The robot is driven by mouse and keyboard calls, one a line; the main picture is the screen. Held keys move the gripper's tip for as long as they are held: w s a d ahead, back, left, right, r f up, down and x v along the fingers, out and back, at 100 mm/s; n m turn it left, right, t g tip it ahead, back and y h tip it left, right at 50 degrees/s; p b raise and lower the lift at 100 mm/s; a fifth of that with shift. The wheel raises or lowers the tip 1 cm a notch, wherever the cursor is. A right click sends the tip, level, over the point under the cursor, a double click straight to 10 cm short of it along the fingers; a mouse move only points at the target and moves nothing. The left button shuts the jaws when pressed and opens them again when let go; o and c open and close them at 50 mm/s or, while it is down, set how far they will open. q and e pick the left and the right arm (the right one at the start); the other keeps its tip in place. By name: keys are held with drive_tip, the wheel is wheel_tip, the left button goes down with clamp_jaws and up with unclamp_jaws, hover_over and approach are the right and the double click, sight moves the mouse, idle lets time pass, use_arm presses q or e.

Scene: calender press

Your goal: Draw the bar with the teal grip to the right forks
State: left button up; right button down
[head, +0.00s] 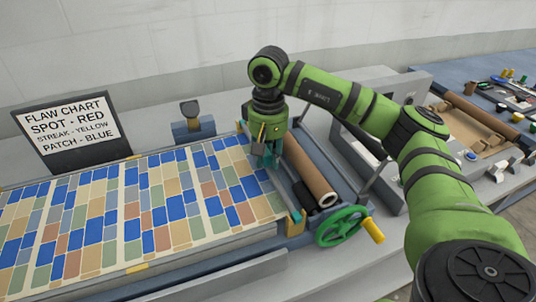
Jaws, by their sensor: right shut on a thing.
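My right gripper (266,158), on the green arm that comes in from the right, points down over the right end of the patterned sheet (140,205). It is shut on the teal grip of a thin bar (287,200) that lies across the sheet's right edge, just left of the brown roll. The fingers and wrist hide most of the grip. The bar's near end is close to the green handwheel. I cannot make out the right forks clearly, nor whether the bar sits in them. My left gripper is not in view.
A brown roll (308,172) lies right of the bar. A green handwheel (341,225) with a yellow knob (373,230) stands at the near right corner. A flaw chart sign (70,128) stands at the back left. Trays and small parts lie on the right bench.

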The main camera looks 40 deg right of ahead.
drive_tip(key=shift+f, duration=0.3)
drive_tip(key=c, duration=0.9)
unclamp_jaws()
drive_tip(key=shift+r, duration=0.1)
wheel_tip(320, 180, up, 12)
drive_tip(key=shift+s, duration=0.1)
